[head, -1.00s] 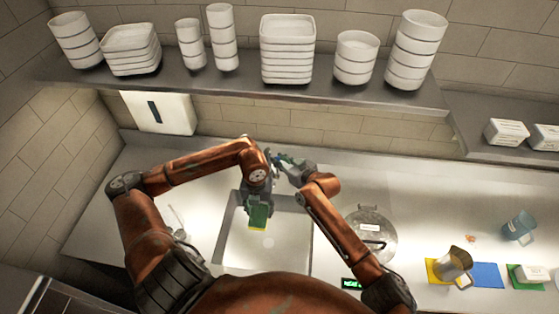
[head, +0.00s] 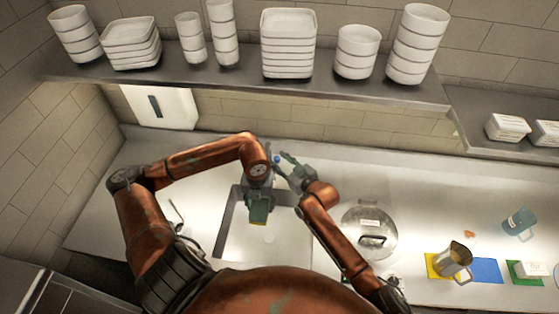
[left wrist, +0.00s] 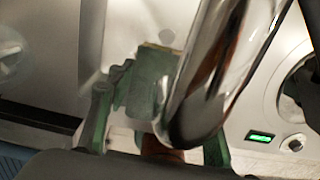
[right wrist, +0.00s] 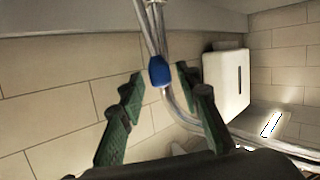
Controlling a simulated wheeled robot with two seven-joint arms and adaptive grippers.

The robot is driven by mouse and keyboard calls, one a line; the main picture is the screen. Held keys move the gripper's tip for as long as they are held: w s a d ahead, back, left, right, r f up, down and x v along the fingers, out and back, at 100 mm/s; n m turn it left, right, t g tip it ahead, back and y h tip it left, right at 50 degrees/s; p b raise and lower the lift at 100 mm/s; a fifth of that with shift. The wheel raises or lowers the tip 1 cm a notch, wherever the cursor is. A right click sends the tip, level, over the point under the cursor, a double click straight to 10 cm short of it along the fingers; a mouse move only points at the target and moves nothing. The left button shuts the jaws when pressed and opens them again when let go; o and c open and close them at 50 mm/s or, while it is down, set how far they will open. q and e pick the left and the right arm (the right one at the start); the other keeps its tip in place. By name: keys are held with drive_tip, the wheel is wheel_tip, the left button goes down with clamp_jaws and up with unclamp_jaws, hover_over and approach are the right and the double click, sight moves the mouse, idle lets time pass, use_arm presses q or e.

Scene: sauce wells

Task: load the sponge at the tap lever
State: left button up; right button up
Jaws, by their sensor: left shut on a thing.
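The sponge (head: 257,214), green with a thin yellow edge, hangs over the sink (head: 290,230) in my left gripper (head: 258,198). The left wrist view shows the sponge (left wrist: 152,85) between the green fingers, beside the chrome tap spout (left wrist: 205,90), which covers part of it. I cannot tell whether sponge and spout touch. The tap lever's blue tip (head: 276,158) is at the back of the sink, by my right gripper (head: 287,163). In the right wrist view the blue tip (right wrist: 159,71) shows between the spread fingers, apart from both.
A shelf (head: 390,93) with stacked dishes runs above. A white dispenser (right wrist: 226,80) hangs on the wall.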

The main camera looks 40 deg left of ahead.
drive_tip(key=shift+o, duration=0.3)
drive_tip(key=v, duration=1.2)
drive_tip(key=shift+a, duration=0.1)
drive_tip(key=shift+c, duration=0.2)
